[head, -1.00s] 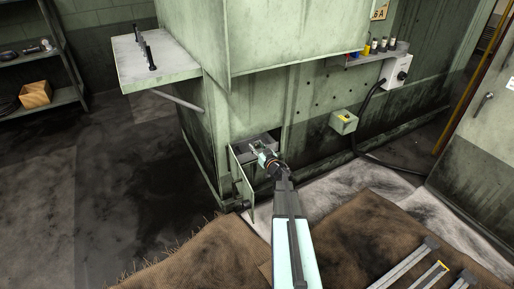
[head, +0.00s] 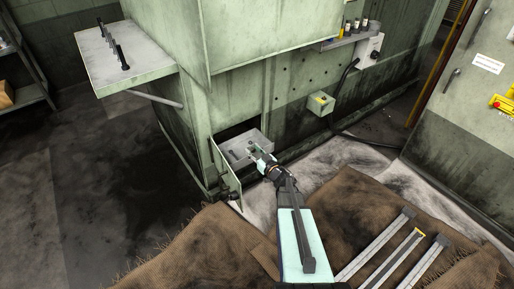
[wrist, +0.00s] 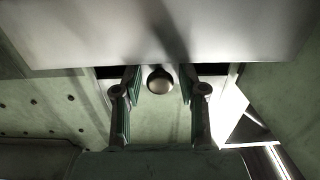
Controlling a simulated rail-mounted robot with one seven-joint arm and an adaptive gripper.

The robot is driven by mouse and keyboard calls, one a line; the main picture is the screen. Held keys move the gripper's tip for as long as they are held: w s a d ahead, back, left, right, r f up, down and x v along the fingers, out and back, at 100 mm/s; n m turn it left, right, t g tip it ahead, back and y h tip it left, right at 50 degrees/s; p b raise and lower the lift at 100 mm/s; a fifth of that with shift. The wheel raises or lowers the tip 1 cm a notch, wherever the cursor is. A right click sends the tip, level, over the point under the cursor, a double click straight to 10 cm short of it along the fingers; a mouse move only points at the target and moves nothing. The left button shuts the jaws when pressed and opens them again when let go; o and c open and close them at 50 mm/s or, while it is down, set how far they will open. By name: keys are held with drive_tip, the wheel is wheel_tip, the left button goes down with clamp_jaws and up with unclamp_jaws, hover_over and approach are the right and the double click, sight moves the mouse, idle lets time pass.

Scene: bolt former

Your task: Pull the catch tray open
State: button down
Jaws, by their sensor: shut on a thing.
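The grey metal catch tray (head: 233,157) juts out of a dark opening low in the green machine in the head view. A small object lies in it. My gripper (head: 257,152) is at the tray's front. In the wrist view my gripper's fingers (wrist: 160,97) stand either side of a round metal knob (wrist: 160,80) beneath a broad grey metal surface (wrist: 160,30), and I read it as shut on this knob. The exact finger contact is hard to see.
A small green door (head: 226,168) stands open at the left of the opening. A green box (head: 320,103) is on the machine's wall to the right. A shelf (head: 125,65) juts out at upper left. Brown sacking (head: 195,245) covers the floor in front.

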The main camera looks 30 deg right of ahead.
drive_tip(key=c, duration=0.9)
unclamp_jaws()
drive_tip(key=shift+c, duration=0.2)
drive_tip(key=s, duration=1.2)
drive_tip(key=shift+d, duration=0.4)
drive_tip(key=shift+w, duration=0.1)
